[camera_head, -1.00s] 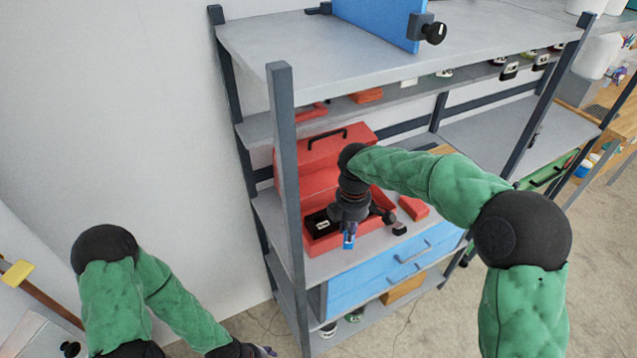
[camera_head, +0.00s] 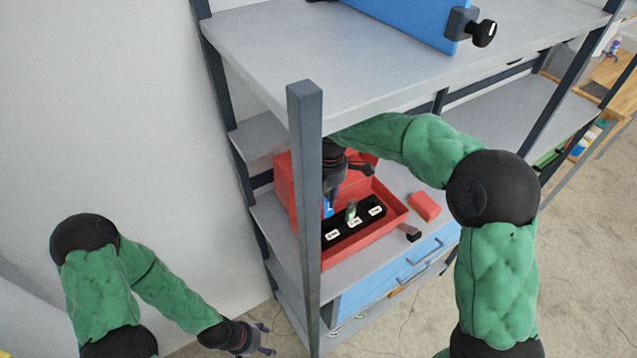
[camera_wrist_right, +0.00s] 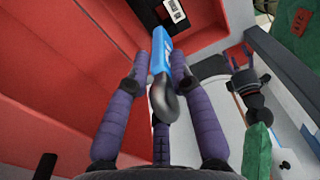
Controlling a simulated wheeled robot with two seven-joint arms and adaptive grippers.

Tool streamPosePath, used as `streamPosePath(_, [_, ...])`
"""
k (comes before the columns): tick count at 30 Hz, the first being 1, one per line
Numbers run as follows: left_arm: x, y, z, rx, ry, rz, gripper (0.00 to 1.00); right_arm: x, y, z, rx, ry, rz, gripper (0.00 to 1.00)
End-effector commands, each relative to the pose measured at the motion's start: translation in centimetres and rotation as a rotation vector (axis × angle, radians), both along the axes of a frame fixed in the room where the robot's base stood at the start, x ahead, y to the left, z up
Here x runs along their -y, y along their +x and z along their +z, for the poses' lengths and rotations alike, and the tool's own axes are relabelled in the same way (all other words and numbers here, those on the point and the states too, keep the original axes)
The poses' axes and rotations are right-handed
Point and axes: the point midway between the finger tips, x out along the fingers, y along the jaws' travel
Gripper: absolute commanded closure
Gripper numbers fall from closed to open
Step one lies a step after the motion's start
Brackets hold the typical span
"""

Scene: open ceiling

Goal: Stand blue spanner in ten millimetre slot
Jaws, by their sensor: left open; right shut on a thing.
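The blue spanner (camera_wrist_right: 161,56) is held between the purple fingers of my right gripper (camera_wrist_right: 160,72) in the right wrist view. Its grey end (camera_wrist_right: 163,99) points back toward the camera. In the head view my right gripper (camera_head: 332,190) is partly hidden behind the shelf post, with a bit of blue below it. The black slotted holder (camera_head: 340,232) with white labels lies in the red toolbox (camera_head: 387,226), below and right of that gripper. The label text is too small to read. My left gripper (camera_head: 264,341) is open and empty, low and outside the shelf.
The dark front post (camera_head: 306,200) stands before the toolbox. A green-handled item (camera_head: 351,212) stands in the holder. A red block (camera_head: 424,206) and small black block (camera_head: 409,232) lie to the right. A grey shelf (camera_head: 390,60) bearing a blue vise-like item is above.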

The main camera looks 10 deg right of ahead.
Motion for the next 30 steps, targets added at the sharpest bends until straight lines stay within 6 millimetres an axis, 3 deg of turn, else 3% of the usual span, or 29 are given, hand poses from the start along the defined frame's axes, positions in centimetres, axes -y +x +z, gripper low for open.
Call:
streamPosePath(20, [0.0, -0.1, 0.9, -0.002, 0.000, -0.001, 0.37, 0.1, 0.0, 0.2, -0.003, -0.001, -0.005, 1.00])
streamPosePath(30, [0.0, -0.1, -0.8, -0.001, 0.000, 0.000, 0.37, 0.1, 0.0, -2.8, -0.003, -0.001, -0.005, 1.00])
